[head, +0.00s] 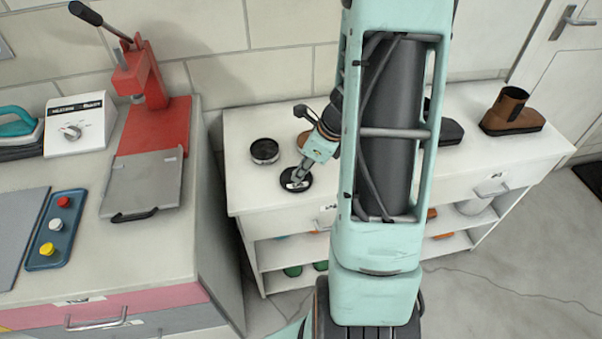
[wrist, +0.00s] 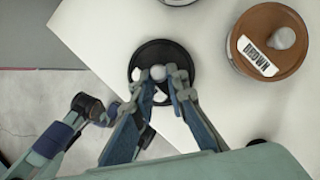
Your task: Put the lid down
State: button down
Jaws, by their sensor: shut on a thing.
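A round black lid (head: 307,181) with a pale knob is at my fingertips, over the front left part of the white shelf top. In the wrist view the lid (wrist: 180,51) overlaps the edge of the top. My gripper (head: 297,177) is shut on the lid's knob; its two fingers also show in the wrist view (wrist: 160,82). I cannot tell whether the lid touches the surface or hangs just above it. An open black round tin (head: 264,152) stands just behind and left of the lid.
A brown round tin (wrist: 290,22) labelled BROWN, with a knobbed lid, stands right of the black lid. A bench with a red press (head: 150,85) is at left. My arm hides the middle of the top.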

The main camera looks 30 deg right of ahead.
jog(key=c, duration=2.3)
grip_release()
jog(key=shift+f, duration=0.15)
jog(key=shift+c, duration=0.2)
jog(key=o, duration=0.4)
jog(key=shift+o, duration=0.2)
jog(key=p+v, duration=0.2)
jog(key=v, duration=1)
jog(key=shift+r, duration=0.25)
jog(key=shift+d, duration=0.1)
